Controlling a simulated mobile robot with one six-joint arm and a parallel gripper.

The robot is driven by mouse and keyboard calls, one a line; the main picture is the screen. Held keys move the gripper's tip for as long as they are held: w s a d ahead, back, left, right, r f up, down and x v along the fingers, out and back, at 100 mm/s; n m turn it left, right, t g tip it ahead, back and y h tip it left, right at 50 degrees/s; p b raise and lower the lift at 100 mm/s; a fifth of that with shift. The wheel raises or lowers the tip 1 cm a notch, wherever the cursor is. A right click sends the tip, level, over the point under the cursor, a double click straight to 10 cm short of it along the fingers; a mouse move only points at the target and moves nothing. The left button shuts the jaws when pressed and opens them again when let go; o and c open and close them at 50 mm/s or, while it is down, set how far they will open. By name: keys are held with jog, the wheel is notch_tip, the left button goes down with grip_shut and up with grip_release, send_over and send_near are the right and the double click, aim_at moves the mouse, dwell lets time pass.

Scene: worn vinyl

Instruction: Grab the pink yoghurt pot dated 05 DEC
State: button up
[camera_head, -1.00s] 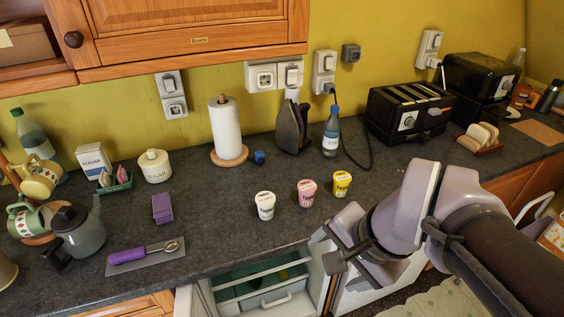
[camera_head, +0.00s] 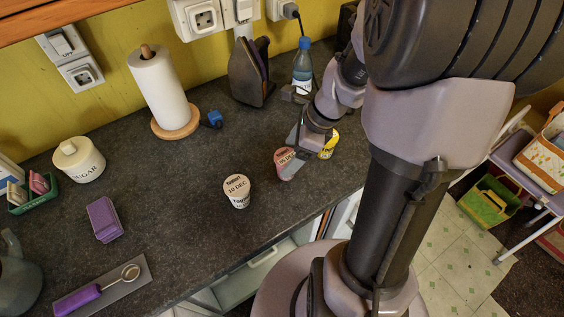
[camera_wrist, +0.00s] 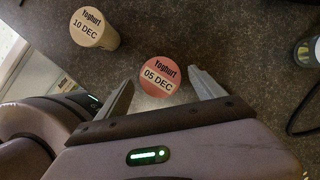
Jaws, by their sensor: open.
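The pink yoghurt pot (camera_head: 287,163) stands upright on the dark worktop, between a white pot and a yellow pot. In the wrist view its pink lid (camera_wrist: 160,77) reads "Yoghurt 05 DEC". My gripper (camera_wrist: 162,90) is open, with one finger on each side of the pot; I cannot tell whether either finger touches it. In the head view my gripper (camera_head: 296,148) is over the pink pot and partly covers it. The white pot (camera_head: 237,190), lid "10 DEC", stands to the left. The yellow pot (camera_head: 328,144) is partly hidden behind my gripper.
A blue bottle (camera_head: 302,66) and an iron (camera_head: 250,72) stand behind. The worktop's front edge (camera_head: 300,222) is close to the pots.

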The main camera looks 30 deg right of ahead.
jog(key=b+x, duration=0.3)
jog(key=x, duration=0.3)
jog(key=shift+f, duration=0.15)
jog(key=shift+r, duration=0.2)
jog(key=c, duration=1.6)
